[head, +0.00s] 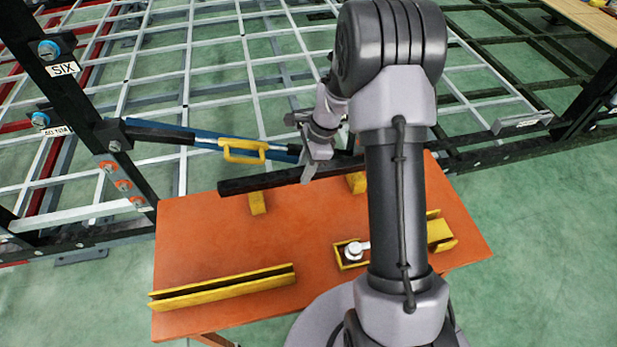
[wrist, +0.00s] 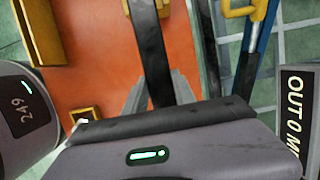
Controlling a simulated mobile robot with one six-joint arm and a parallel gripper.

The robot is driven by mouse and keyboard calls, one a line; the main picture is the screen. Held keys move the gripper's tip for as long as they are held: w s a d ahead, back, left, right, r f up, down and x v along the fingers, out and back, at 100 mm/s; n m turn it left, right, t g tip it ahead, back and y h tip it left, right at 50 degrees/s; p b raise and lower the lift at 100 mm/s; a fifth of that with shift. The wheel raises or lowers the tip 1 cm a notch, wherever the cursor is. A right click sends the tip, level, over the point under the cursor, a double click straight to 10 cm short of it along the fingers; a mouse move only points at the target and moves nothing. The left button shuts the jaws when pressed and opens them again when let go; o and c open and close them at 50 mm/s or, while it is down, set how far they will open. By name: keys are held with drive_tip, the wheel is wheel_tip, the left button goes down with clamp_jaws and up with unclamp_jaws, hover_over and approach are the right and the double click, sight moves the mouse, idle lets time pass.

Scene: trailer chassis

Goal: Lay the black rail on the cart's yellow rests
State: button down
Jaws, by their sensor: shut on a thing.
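The black rail (head: 262,181) is a long dark bar over the far part of the orange cart top (head: 205,235). My gripper (head: 312,168) is shut on the rail toward its right part. In the wrist view the rail (wrist: 149,45) runs up and away between the two grey fingers (wrist: 157,92). One yellow rest (head: 257,203) stands below the rail left of my gripper. Another yellow rest (head: 356,183) stands to the right, partly beside my arm. The rail crosses above both rests; I cannot tell whether it touches them. My arm hides the rail's right end.
A yellow channel (head: 222,288) lies at the cart's front left. A yellow tray with a white round part (head: 353,251) is near my arm. A blue strut with a yellow handle (head: 243,152) and the dark chassis frame (head: 75,105) lie close behind the cart.

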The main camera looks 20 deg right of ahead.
drive_tip(key=f+b, duration=0.1)
drive_tip(key=d+f, duration=0.1)
drive_tip(key=f, duration=0.1)
drive_tip(key=shift+f+b, duration=0.1)
drive_tip(key=shift+b, duration=0.3)
drive_tip(key=shift+f, duration=0.3)
drive_tip(key=shift+r, duration=0.15)
drive_tip(key=c, duration=1)
unclamp_jaws()
